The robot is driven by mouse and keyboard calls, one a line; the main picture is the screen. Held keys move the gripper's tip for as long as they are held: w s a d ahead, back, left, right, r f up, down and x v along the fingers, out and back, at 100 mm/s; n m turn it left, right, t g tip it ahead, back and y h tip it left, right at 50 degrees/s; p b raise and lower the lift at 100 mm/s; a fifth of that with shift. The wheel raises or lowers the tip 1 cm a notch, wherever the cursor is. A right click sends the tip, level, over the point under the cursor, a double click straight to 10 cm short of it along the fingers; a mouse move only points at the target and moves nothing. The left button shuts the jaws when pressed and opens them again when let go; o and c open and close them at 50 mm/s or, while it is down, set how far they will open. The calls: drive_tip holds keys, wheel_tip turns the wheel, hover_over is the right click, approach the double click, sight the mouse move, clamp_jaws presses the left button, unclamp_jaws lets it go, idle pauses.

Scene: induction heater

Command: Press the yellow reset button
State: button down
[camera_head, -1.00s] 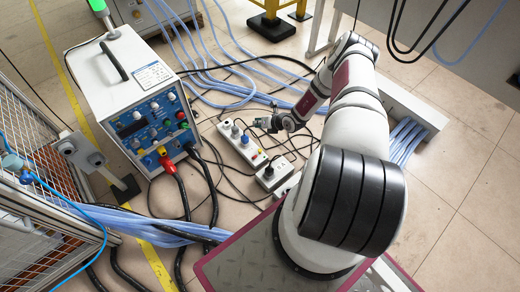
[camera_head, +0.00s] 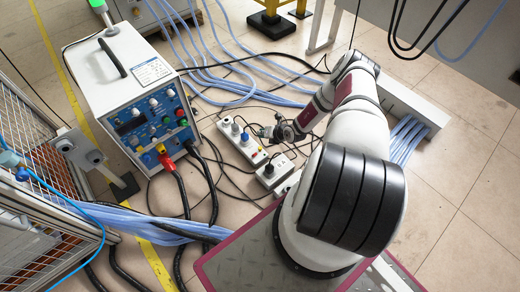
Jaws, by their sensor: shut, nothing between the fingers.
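The heater unit (camera_head: 112,68) is a white box with a black top handle and a blue control panel (camera_head: 150,120) at left. A small yellow spot (camera_head: 161,149) low on the panel looks like the yellow button, close above a red connector (camera_head: 166,161). It is too small to be sure. My gripper (camera_head: 257,129) is small and dark in view, shut and empty. It is to the right of the panel, apart from it, and appears over the white power strip. Its height above the strip cannot be told.
The white power strip (camera_head: 240,139) with plugs and a grey-white socket box (camera_head: 274,171) lie on the floor near my gripper. Black cables (camera_head: 184,205) run down from the panel front. Blue hoses (camera_head: 205,75) lie behind. A mesh fence (camera_head: 55,165) stands at left.

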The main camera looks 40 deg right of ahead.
drive_tip(key=shift+f+b, duration=2.9)
drive_tip(key=shift+f, duration=0.6)
drive_tip(key=shift+f, duration=0.15)
drive_tip(key=shift+f+b, duration=0.3)
drive_tip(key=shift+f+b, duration=0.7)
drive_tip(key=shift+f, duration=0.2)
drive_tip(key=shift+r+p, duration=1.3)
drive_tip(key=shift+r, duration=0.1)
wheel_tip(320, 180, up, 5)
drive_tip(key=p, duration=0.4)
drive_tip(key=shift+p, duration=0.35)
